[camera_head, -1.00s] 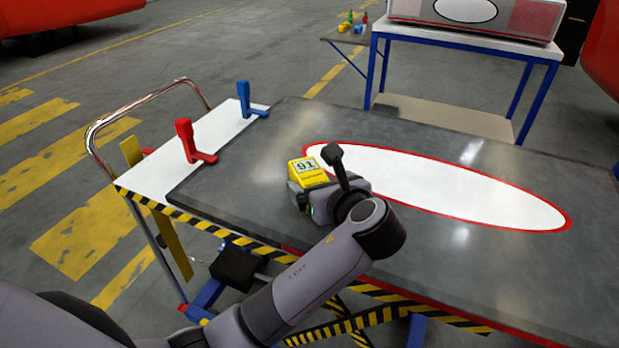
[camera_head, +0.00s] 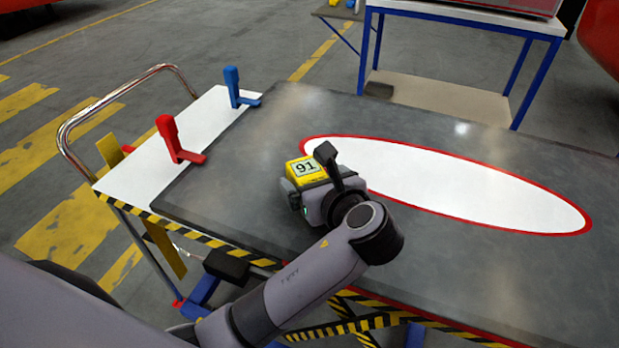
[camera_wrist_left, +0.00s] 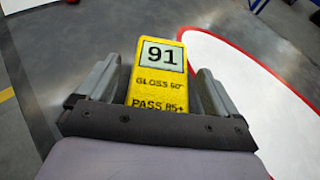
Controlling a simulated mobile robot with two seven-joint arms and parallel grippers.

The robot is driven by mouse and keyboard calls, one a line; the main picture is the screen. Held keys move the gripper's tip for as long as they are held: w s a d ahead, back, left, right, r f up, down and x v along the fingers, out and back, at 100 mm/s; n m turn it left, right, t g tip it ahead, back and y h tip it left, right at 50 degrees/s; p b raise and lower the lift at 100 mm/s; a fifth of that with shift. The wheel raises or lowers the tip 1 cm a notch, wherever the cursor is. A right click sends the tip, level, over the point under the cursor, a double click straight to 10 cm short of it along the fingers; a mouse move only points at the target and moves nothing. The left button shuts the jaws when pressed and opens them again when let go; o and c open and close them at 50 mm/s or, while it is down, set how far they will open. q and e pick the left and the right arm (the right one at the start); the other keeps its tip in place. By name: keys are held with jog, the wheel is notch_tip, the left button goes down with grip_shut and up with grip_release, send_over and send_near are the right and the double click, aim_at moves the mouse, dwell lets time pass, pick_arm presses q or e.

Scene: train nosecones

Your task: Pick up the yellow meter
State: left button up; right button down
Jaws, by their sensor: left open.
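The yellow meter (camera_head: 306,168) is a small box with a display reading 91, on the dark grey panel. In the left wrist view the meter (camera_wrist_left: 159,83) shows its "GLOSS 60" and "PASS 85+" lettering. My left gripper (camera_head: 300,187) is at the meter, partly covering its near side. In the left wrist view my left gripper (camera_wrist_left: 158,85) is open, with one finger on each side of the meter. Small gaps seem to show beside the meter; contact cannot be told. My right gripper is not in view.
The dark grey panel (camera_head: 240,170) with a white, red-edged oval (camera_head: 460,188) lies on the trolley. Red (camera_head: 170,135) and blue (camera_head: 232,85) upright clamps stand on the white strip at the left. A blue-legged table (camera_head: 450,95) stands behind.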

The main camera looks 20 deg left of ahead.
pick_arm(q)
jog(key=c, duration=1.3)
jog(key=shift+c, duration=0.9)
jog(key=shift+r, duration=0.2)
